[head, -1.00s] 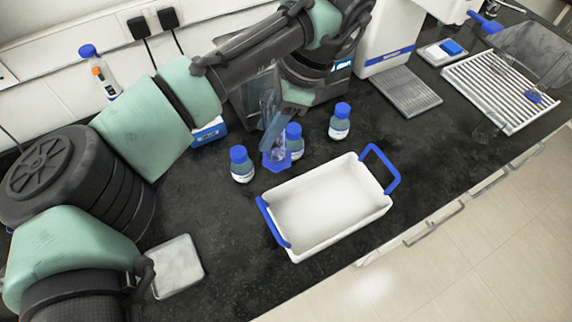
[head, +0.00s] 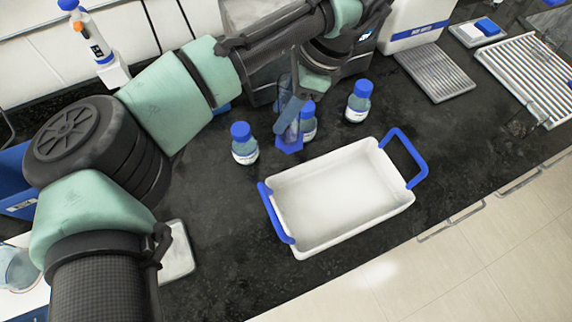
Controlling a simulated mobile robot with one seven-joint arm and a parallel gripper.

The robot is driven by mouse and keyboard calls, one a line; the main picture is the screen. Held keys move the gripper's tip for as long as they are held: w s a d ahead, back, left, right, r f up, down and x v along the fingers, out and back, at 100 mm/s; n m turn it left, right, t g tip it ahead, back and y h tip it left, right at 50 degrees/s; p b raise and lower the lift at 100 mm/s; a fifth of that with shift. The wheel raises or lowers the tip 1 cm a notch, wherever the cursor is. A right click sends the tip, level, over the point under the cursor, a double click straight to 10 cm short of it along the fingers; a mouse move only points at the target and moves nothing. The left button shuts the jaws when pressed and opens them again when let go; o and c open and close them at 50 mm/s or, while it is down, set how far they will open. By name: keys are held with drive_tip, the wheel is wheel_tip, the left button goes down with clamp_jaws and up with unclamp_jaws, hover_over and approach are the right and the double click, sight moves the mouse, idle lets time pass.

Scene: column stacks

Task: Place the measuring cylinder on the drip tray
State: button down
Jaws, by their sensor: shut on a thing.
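The measuring cylinder (head: 290,131) is clear with a blue base (head: 289,146) and stands about upright among the blue-capped bottles. My gripper (head: 289,112) is shut on its upper part, coming from above and behind. Whether the base touches the bench cannot be told. The fingers and arm hide much of the cylinder's top. The drip tray (head: 435,72) is a grey ribbed plate on the bench at the upper right, in front of a white machine. It looks empty and is well to the right of my gripper.
Blue-capped bottles stand close to the cylinder at left (head: 244,145), just behind at right (head: 309,124) and farther right (head: 358,102). A white tub with blue handles (head: 340,195) lies in front. A white slatted rack (head: 525,75) is at far right.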

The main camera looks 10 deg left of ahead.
sight(283, 136)
drive_tip(key=shift+f+p, duration=0.4)
drive_tip(key=shift+f, duration=3.6)
drive_tip(key=shift+f, duration=0.1)
drive_tip(key=shift+c, duration=2.2)
unclamp_jaws()
drive_tip(key=shift+r, duration=0.2)
drive_tip(key=s+v, duration=0.1)
drive_tip(key=v, duration=1)
drive_tip(key=shift+w+d+r+b, duration=0.2)
drive_tip(key=shift+w+r+b, duration=0.2)
drive_tip(key=shift+w, duration=0.1)
